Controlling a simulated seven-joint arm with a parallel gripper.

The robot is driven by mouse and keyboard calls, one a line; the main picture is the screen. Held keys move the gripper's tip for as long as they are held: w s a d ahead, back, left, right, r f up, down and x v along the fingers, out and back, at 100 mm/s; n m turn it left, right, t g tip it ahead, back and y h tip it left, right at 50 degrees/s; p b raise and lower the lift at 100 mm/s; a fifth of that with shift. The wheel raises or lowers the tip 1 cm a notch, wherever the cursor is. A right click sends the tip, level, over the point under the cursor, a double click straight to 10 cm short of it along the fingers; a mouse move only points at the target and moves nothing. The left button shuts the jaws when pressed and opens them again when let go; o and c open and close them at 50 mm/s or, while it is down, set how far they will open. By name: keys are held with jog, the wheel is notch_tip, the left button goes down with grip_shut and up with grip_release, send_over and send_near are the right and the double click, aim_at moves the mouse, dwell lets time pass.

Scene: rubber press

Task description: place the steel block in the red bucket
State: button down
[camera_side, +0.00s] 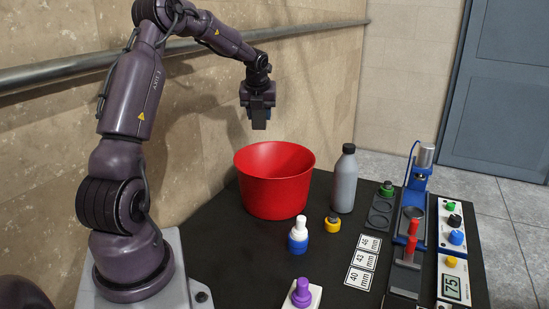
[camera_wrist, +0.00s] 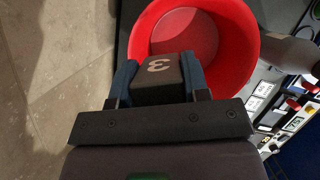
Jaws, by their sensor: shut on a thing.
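The steel block (camera_wrist: 158,78) is a dark block with a pale "3" on its face, held between the two blue fingers of my gripper (camera_wrist: 160,80) in the wrist view. In the side view my gripper (camera_side: 259,113) points down with the dark block (camera_side: 259,124) at its tip. It is high over the back part of the red bucket (camera_side: 273,185), clear of the rim. In the wrist view the red bucket (camera_wrist: 243,50) lies beyond and below the block. The part of the bucket floor that shows in the wrist view is empty; the block hides some of it.
A grey bottle (camera_side: 344,182) stands close to the bucket's right. A blue press (camera_side: 412,205) and control boxes (camera_side: 455,235) stand right. The wall with a rail (camera_side: 60,72) is behind.

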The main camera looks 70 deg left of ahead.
notch_tip(320, 180, down, 23)
jog(key=shift+w+d+r, duration=0.1)
jog(key=shift+w+r, duration=0.05)
dwell(0.6)
jog(key=shift+f, duration=0.2)
jog(key=c, duration=0.9)
grip_release()
jog(key=shift+d, duration=0.1)
